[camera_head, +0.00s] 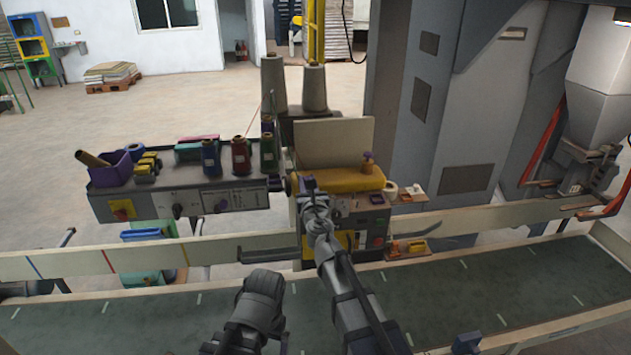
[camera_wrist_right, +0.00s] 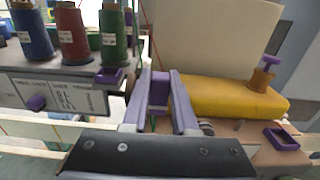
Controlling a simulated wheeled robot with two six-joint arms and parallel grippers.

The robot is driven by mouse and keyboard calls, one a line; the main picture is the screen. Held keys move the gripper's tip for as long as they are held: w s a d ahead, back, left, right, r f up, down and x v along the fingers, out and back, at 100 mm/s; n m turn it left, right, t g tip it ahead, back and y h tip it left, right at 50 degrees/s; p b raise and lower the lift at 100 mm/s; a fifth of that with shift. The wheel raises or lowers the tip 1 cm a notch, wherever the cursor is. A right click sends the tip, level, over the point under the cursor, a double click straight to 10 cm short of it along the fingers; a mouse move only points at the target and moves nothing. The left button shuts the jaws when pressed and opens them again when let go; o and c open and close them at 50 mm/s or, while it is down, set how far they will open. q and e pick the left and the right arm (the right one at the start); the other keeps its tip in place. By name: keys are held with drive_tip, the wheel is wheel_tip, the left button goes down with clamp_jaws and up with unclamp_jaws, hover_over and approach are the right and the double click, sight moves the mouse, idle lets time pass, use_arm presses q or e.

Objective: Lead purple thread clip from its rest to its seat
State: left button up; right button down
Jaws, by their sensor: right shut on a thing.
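My right gripper (camera_head: 309,184) is over the front of the yellow sewing machine in the head view. In the right wrist view my right gripper (camera_wrist_right: 172,88) is shut on a small purple block, the purple thread clip (camera_wrist_right: 158,92), held upright between its fingers. A shallow square purple holder (camera_wrist_right: 281,138) sits on the surface to the right, below the yellow part. Another small purple holder (camera_wrist_right: 110,76) sits at the shelf edge by the green spool. I cannot tell which is the rest or the seat. My left gripper's fingers do not show.
Blue, red and green spools (camera_head: 240,156) stand on the grey shelf left of the gripper. The yellow machine body (camera_head: 345,180) and a beige panel (camera_head: 335,143) are close ahead. A purple-topped spool (camera_wrist_right: 266,75) stands on the yellow part. A green conveyor (camera_head: 520,280) runs in front.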

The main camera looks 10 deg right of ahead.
drive_tip(key=shift+a, duration=0.15)
drive_tip(key=shift+d, duration=0.8)
drive_tip(key=shift+w+d, duration=0.15)
drive_tip(key=shift+d, duration=3.15)
drive_tip(key=shift+w+d, duration=0.15)
drive_tip(key=shift+d, duration=3.15)
drive_tip(key=shift+d+f+b, duration=0.15)
drive_tip(key=shift+f+b, duration=2.25)
